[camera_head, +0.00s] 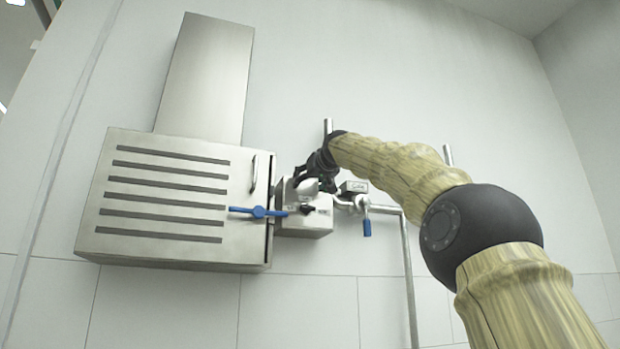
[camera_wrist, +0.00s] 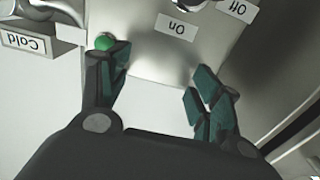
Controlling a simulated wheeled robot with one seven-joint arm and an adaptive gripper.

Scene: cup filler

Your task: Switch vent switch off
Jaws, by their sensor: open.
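A grey metal switch box (camera_head: 318,222) is fixed to the wall beside the steel vent housing (camera_head: 135,225). A dark switch knob (camera_head: 308,208) is on its front. In the wrist view the box face carries an "On" label (camera_wrist: 176,27) and an "Off" label (camera_wrist: 238,8), upside down. A rounded metal part, possibly the switch, is cut off at the top edge between them. My gripper (camera_wrist: 160,78) is open and empty at the box. Its left finger overlaps or touches a green round button or lamp (camera_wrist: 104,42); contact is unclear. My gripper (camera_head: 314,172) partly covers the box in the head view.
A blue lever (camera_head: 258,212) reaches across the housing's right edge, close to the box. A vertical pipe (camera_head: 408,280) runs downward. The wall below is clear.

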